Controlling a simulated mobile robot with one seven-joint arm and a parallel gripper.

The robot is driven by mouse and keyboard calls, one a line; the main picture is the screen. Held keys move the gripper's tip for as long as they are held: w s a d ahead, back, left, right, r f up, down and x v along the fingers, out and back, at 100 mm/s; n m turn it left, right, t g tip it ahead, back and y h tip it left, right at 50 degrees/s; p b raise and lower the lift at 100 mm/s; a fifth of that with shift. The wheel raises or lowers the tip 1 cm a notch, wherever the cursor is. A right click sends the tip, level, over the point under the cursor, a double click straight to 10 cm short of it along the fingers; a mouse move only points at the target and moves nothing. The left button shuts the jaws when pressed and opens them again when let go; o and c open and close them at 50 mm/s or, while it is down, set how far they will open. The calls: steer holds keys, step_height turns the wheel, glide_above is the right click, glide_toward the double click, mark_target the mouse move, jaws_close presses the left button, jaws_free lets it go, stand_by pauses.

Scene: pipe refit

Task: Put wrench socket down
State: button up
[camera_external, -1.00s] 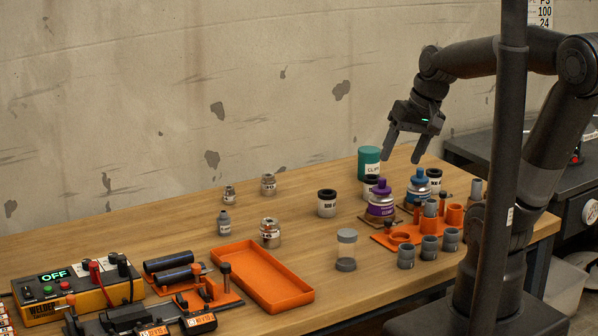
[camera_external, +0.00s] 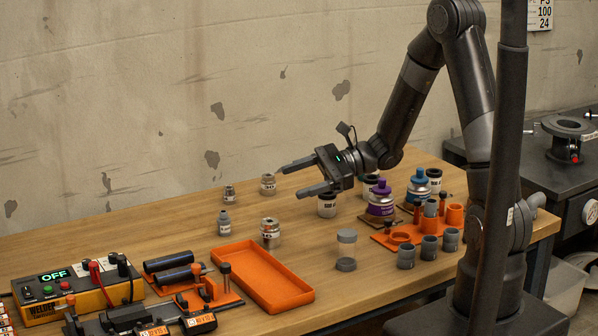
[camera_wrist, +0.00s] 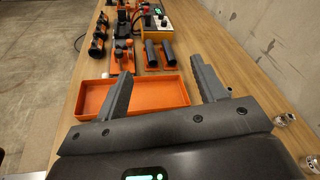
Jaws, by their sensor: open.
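My gripper (camera_external: 290,182) is open and empty, with its fingers reaching left above the table. The wrist view shows both fingers (camera_wrist: 162,75) spread apart with nothing between them. Several small metal socket-like pieces stand upright on the left half of the table: one at the back left (camera_external: 229,193), one close to the fingertips in the picture (camera_external: 268,185), a narrow one (camera_external: 224,222) and a wider one (camera_external: 270,238). I cannot tell which is the wrench socket. Two metal pieces show at the right edge of the wrist view (camera_wrist: 285,120).
An empty orange tray (camera_external: 302,298) lies at the table's front. A welder box (camera_external: 60,294) and dark pipes (camera_external: 168,261) are left of it.

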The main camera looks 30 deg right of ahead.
steer(key=w+d+f+m+t, duration=0.3)
steer(key=w+f+m+t, duration=0.3)
steer(key=w+f+m, duration=0.15)
steer(key=m, duration=0.1)
glide_toward(262, 224)
steer(key=shift+w+a+f+t, duration=0.2)
steer(key=shift+w+a, duration=0.25)
steer(key=shift+w, duration=0.05)
steer(key=shift+w+a+f+t, duration=0.2)
steer(key=shift+w+a+f, duration=0.05)
steer(key=shift+w+a, duration=0.2)
steer(key=shift+x, duration=3.75)
steer(key=c, duration=1.2)
steer(key=shift+w, duration=0.1)
